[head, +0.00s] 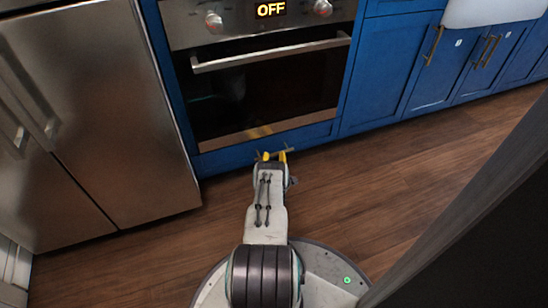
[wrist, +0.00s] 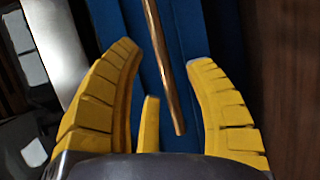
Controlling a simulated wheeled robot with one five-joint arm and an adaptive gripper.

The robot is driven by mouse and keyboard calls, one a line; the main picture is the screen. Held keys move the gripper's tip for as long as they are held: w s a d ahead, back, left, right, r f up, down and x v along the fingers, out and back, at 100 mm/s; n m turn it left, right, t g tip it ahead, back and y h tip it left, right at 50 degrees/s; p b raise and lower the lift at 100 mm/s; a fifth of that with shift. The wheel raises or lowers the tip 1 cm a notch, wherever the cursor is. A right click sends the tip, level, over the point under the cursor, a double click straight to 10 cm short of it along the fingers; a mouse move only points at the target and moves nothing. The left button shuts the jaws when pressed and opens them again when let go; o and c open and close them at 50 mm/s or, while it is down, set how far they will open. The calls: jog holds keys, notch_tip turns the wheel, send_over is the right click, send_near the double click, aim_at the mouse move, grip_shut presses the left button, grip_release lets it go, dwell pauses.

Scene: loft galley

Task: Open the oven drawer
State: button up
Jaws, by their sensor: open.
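The oven drawer (head: 225,159) is a low blue panel under the oven, and it looks shut. Its slim brass handle (wrist: 157,58) lies between the yellow fingers of my gripper (wrist: 166,58) in the wrist view. The fingers are open, one on each side of the bar, with a gap visible on both sides. In the head view my gripper (head: 274,156) is low at the drawer front, and its fingers partly hide the handle there.
The oven (head: 265,95) above has a shut glass door with a silver bar handle (head: 270,55) and a display reading OFF. A steel fridge (head: 110,110) stands close on the left. Blue cabinets (head: 440,65) line the right. The wooden floor (head: 400,160) is clear on the right.

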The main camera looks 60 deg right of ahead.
aim_at(274, 155)
jog(key=shift+b+x, duration=1.3)
jog(key=shift+x, duration=0.55)
grip_shut()
